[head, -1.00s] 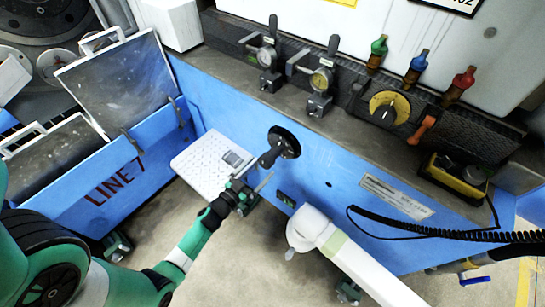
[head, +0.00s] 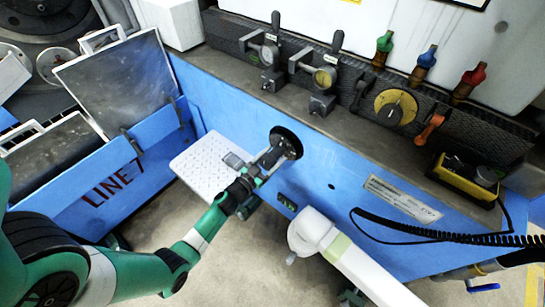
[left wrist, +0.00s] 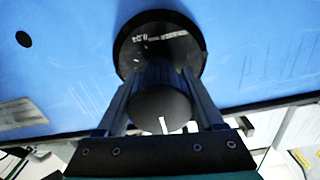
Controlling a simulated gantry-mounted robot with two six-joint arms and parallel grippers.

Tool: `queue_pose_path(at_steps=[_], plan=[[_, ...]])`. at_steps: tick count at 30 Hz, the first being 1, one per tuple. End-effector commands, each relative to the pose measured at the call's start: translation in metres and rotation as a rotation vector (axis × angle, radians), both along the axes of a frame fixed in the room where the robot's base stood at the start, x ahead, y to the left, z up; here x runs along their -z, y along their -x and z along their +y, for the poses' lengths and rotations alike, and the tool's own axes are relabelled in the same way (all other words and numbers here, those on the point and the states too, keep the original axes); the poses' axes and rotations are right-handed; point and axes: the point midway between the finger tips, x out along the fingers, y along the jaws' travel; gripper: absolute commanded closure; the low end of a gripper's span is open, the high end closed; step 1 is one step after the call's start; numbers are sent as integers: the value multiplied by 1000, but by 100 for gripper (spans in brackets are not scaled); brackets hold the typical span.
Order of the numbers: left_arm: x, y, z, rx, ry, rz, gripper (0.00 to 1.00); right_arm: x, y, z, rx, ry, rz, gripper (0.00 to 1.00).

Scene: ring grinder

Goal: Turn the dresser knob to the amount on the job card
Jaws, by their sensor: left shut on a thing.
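The dresser knob is on the front of the blue panel, with a round black dial (head: 289,139) behind it. In the left wrist view, the black knob (left wrist: 158,106) sits between the fingers of my left gripper, with a white mark on its end. The dial (left wrist: 158,38) shows white scale marks with small figures that are hard to read. My left gripper (head: 270,158) is shut on the knob, and the arm reaches up from the lower left. My right gripper is not in view. No readable job card shows; a black-edged sign (head: 466,3) is cut off at the top.
A white perforated plate (head: 192,174) lies left of the gripper. A thick white tubular part (head: 345,255) stands at the lower right.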

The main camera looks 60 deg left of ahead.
Motion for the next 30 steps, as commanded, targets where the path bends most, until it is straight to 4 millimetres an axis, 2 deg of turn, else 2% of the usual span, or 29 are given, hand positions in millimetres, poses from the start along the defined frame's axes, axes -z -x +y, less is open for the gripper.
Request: queue_pose_path(at_steps=[1,4,5,17,30], plan=[[0,0,0,0,0,0,65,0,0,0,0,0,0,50],[0,0,0,0,0,0,83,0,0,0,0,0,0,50],[0,0,0,0,0,0,86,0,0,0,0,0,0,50],[0,0,0,0,-66,33,86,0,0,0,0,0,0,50],[0,1,1,0,-377,185,86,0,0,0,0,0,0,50]])
